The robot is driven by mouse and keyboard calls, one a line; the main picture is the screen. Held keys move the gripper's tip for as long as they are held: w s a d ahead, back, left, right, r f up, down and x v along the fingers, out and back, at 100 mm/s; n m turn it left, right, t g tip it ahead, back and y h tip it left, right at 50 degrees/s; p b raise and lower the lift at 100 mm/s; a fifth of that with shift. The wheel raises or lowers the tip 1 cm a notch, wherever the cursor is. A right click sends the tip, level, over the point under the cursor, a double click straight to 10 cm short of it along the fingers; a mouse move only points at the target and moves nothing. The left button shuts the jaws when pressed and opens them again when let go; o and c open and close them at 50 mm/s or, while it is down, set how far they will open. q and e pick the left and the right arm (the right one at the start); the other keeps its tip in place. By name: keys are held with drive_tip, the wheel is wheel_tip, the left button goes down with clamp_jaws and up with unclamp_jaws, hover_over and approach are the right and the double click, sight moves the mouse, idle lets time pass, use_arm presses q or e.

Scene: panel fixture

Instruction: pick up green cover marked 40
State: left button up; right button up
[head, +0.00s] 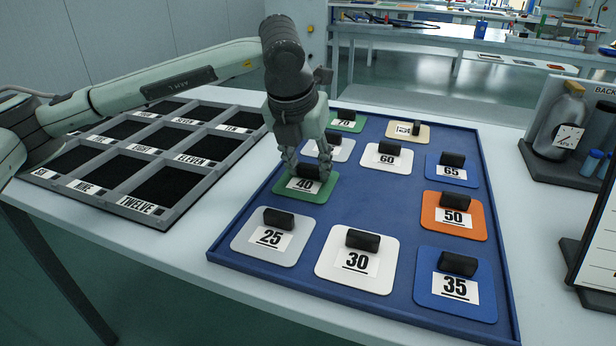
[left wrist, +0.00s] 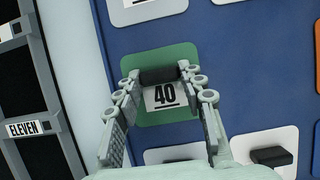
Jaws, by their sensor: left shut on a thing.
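The green cover marked 40 (head: 301,190) lies on the blue tray (head: 226,243), near the tray's left edge, with a black block handle on top. It also shows in the left wrist view (left wrist: 182,56). My left gripper (head: 309,170) comes down over it from above. Its fingers are shut on the black handle, one at each end, as the left wrist view shows (left wrist: 159,77). I cannot see a clear gap between the cover and the tray. My right gripper is not in view.
Covers 25 (head: 248,245), 30 (head: 329,262) and 60 (head: 373,160) lie around it on the tray, with several others. A grey compartment frame (head: 187,198) with black cells, labelled with number words, stands to the left. Bottles (head: 562,128) stand on a dark rack at the right.

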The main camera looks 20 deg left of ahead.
use_arm(q)
drive_tip(key=shift+c, duration=0.8)
